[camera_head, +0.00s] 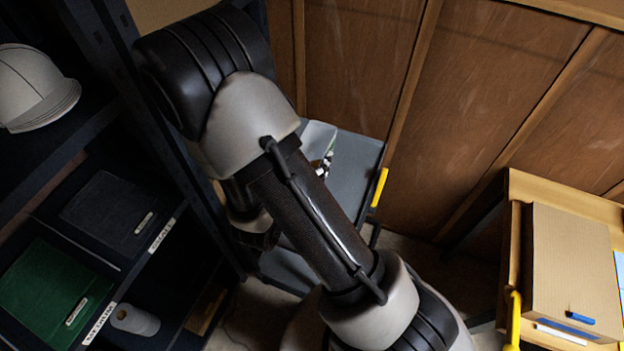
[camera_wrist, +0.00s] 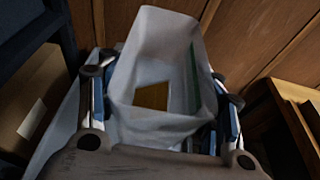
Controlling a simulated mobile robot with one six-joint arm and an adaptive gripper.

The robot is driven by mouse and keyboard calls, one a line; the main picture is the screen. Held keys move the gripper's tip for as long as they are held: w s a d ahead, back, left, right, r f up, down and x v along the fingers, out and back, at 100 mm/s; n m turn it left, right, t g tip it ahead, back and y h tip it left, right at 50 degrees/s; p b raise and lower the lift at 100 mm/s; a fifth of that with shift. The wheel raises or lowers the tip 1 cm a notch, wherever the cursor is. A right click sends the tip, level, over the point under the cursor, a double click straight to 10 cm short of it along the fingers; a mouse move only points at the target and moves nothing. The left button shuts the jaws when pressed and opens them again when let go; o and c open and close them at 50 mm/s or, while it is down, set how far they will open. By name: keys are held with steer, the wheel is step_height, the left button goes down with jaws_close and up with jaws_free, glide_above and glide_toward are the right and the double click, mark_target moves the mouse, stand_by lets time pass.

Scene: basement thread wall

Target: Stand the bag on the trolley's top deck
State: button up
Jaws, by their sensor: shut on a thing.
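The bag (camera_wrist: 160,117) is white and open-topped. In the wrist view its mouth faces me, with something yellow-brown and something green inside. My gripper (camera_wrist: 162,105) is shut on it, one finger at each side. In the head view my arm hides most of the gripper, and only a pale part of the bag (camera_head: 316,138) shows past it. The trolley (camera_head: 354,160) is grey with a yellow handle; its top deck lies behind and under the bag in that view. I cannot tell whether the bag's base touches the deck.
A wooden wall (camera_head: 480,90) is behind. A bench with a cardboard box (camera_head: 570,265) stands at right.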

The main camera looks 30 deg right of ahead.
step_height(320, 180, down, 20)
steer(key=b, duration=0.6)
steer(key=shift+s+d, duration=0.15)
steer(key=shift+d, duration=0.05)
steer(key=shift+f, duration=0.15)
steer(key=o, duration=0.9)
